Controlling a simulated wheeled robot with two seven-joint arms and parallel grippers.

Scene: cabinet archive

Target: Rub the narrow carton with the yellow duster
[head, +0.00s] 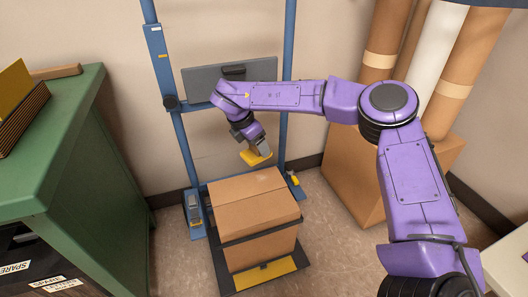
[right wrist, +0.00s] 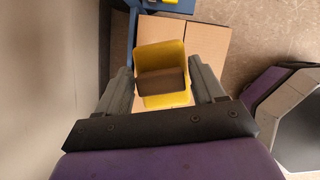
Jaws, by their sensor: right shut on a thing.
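The yellow duster (head: 256,158) is a yellow block with a brown part. It is held in my right gripper (head: 253,147) above the back of a brown cardboard carton. In the right wrist view the duster (right wrist: 160,60) sits between the two grey fingers of my right gripper (right wrist: 162,88). This carton (head: 252,217) is closed and stands on the black platform of a blue lifting frame. Its top shows beyond the duster in the right wrist view (right wrist: 208,45). The duster appears apart from the carton. My left gripper is not in view.
The blue frame (head: 184,150) rises behind the carton, with a grey panel (head: 205,82) across it. A larger carton (head: 350,185) with several tall tubes stands at the right. A green cabinet (head: 65,165) stands at the left. The floor between is bare.

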